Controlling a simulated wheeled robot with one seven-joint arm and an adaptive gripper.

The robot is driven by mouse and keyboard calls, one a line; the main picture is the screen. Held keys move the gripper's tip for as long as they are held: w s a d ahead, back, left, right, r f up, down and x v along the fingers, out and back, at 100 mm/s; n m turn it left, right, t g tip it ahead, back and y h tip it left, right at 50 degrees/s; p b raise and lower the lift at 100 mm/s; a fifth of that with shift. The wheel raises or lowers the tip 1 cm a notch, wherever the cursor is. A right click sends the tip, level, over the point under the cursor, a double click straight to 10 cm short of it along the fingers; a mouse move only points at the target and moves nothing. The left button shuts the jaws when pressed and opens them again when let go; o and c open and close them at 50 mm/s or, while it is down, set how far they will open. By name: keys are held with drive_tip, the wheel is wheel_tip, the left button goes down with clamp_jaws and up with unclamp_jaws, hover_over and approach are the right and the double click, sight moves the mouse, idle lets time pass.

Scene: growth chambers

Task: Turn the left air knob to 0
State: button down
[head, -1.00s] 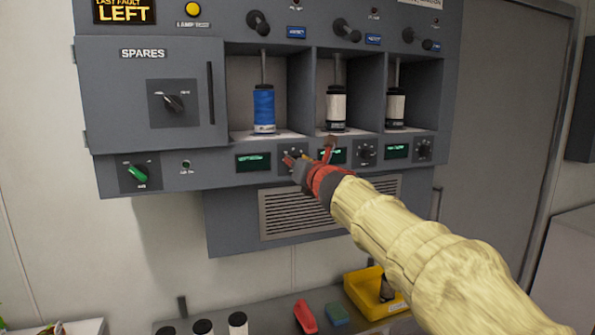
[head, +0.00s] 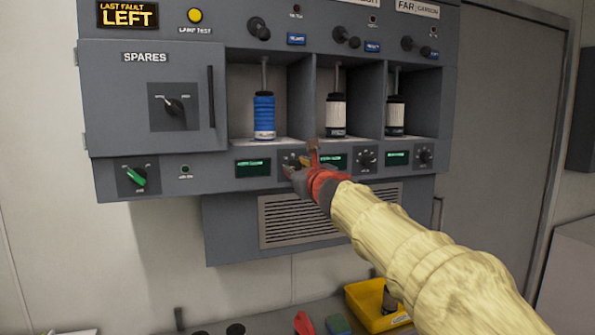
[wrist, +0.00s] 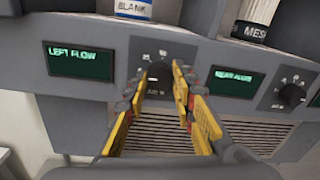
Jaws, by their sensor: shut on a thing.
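The left air knob (wrist: 157,71) is a small dark dial with scale marks, just right of the LEFT FLOW display (wrist: 80,62). In the head view the knob (head: 293,158) sits on the lower panel strip and is partly covered by my gripper. My gripper (wrist: 160,84) has one yellow-and-dark finger on each side of the knob and is shut on it. In the head view my red gripper (head: 303,163) reaches the panel from the lower right. The knob's exact setting is too small and hidden to read.
Similar knobs stand to the right, one at the middle display (head: 365,159) and one at the far display (head: 424,156). A green-handled knob (head: 136,177) is at far left. Bottles, including a blue one (head: 264,116), stand in bays above. A vent (head: 285,219) lies below.

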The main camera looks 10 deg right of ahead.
drive_tip(key=shift+f, duration=0.25)
drive_tip(key=c, duration=1.7)
unclamp_jaws()
drive_tip(key=shift+o, duration=1.1)
drive_tip(key=shift+r, duration=0.15)
drive_tip(key=shift+s, duration=0.1)
drive_tip(key=s, duration=1.1)
drive_tip(key=shift+s+d, duration=0.3)
drive_tip(key=shift+s, duration=0.05)
